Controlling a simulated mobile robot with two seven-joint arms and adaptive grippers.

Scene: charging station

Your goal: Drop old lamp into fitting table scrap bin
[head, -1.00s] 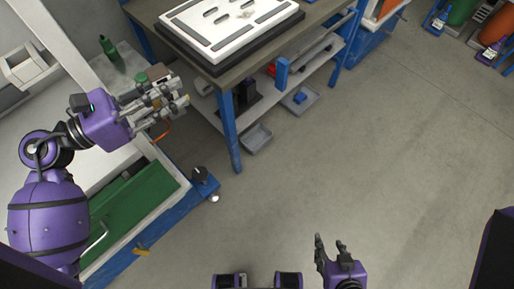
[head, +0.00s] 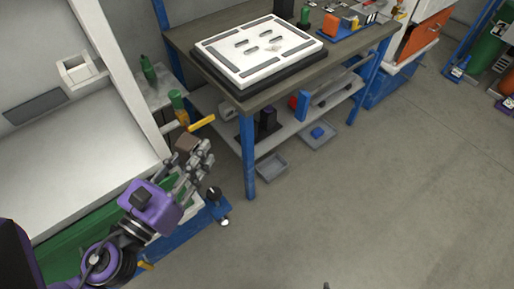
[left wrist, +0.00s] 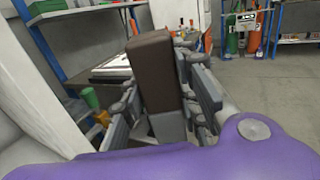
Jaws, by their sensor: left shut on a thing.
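My left gripper (head: 200,165) is shut on a brown block with a grey base, which I take as the old lamp (left wrist: 153,72). The lamp stands up from between the fingers in the left wrist view; only a bit of its brown end (head: 186,143) shows in the head view. The gripper is left of the fitting table (head: 262,97), out from its near leg. A grey open bin (head: 271,166) is on the floor beside that leg; a second grey tray (head: 320,141) holds a blue thing. I cannot tell which is the scrap bin. Only a tip of my right gripper (head: 326,286) shows.
A white plate (head: 262,66) lies on the table top. The lower shelf (head: 290,117) holds several parts. A green bottle (head: 148,69) and yellow-handled tool (head: 202,122) are near the lamp. The floor to the right is clear.

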